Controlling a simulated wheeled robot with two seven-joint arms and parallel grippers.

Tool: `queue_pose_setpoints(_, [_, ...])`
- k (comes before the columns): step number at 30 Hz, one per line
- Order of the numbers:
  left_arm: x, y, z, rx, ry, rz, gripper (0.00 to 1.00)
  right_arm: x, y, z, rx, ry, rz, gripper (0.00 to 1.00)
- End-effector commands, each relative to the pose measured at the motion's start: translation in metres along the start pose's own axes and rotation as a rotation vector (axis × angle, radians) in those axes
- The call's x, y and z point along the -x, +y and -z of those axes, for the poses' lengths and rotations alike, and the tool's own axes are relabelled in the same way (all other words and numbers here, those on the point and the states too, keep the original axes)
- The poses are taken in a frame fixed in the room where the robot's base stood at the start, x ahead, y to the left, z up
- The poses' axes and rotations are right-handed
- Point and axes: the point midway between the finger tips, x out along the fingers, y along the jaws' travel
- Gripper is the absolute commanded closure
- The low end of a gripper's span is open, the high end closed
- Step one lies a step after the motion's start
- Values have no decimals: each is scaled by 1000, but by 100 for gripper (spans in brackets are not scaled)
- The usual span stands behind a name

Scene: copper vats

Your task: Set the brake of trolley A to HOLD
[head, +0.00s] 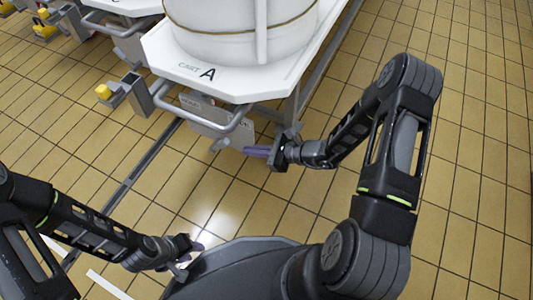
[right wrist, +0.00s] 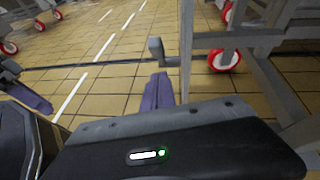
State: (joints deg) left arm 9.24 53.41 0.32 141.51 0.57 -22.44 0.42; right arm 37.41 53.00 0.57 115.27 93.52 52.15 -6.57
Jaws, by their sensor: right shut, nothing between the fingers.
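Trolley A (head: 238,87) has a white top marked CART A, with a tubular handle at its front. Below the handle is a grey brake plate (head: 205,117) with small lettering too small to read. A short grey lever (head: 221,144) sticks out at the plate's lower edge; a grey knobbed piece in the right wrist view (right wrist: 155,48) appears to be it. My right gripper (head: 247,151) is shut and empty, its purple fingertips just right of the lever, apparently apart from it. In the right wrist view its fingers (right wrist: 158,85) point toward that piece. My left gripper (head: 195,245) is low, away from the trolley; its finger opening is unclear.
A white vat (head: 235,35) stands on the trolley. Red-rimmed wheels (right wrist: 224,60) carry the grey frame. Tiled floor on the right is clear.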

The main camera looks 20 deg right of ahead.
Motion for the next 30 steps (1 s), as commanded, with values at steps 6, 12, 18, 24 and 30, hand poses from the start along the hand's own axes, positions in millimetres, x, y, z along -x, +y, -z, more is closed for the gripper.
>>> queue_pose_setpoints(6, [-12, -4, 1, 0, 6, 0, 64, -25, 0, -20, 3, 0, -1, 100])
queue_pose_setpoints(12, [-13, -4, 2, 1, 8, 0, 64, -31, 0, -28, 0, 0, -1, 100])
queue_pose_setpoints(18, [-13, -4, 2, 0, 8, 0, 64, -31, 0, -29, 0, 0, 0, 100])
queue_pose_setpoints(24, [-4, -1, 1, 0, 5, 0, 64, -34, -2, -41, 1, -1, -1, 100])
queue_pose_setpoints(30, [-3, -1, 0, 0, 2, 0, 64, -38, -3, -45, 0, -1, 0, 100])
